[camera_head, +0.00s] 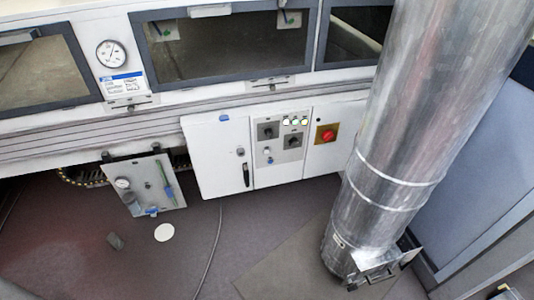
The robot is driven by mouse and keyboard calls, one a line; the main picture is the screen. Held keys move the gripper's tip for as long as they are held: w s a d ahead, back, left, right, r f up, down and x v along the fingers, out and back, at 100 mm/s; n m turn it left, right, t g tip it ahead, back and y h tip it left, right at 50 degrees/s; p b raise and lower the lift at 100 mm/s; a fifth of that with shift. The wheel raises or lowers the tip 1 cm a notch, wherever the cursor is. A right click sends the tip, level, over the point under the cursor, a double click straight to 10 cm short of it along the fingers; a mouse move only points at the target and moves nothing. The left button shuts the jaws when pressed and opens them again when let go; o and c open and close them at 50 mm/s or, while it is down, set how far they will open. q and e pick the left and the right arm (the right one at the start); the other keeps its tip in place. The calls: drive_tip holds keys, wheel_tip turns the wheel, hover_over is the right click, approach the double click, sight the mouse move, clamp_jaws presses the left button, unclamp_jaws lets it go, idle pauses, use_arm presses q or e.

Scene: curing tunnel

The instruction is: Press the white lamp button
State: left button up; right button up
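The control panel (280,171) is on the white cabinet below the tunnel windows, near the middle of the view. It carries two black rotary switches, the upper left one (267,131) and the lower right one (293,141). A row of small lit lamps (295,121) in green and white sits above the right switch. A small pale round button (267,150) sits below the left switch. Which of these is the white lamp button is too small to tell. Neither of my grippers is in view, and nothing covers the panel.
A red stop button (326,134) on a yellow plate is right of the panel. A large silver duct (405,130) stands close on the right. A hanging plate with a gauge (146,186) is at left.

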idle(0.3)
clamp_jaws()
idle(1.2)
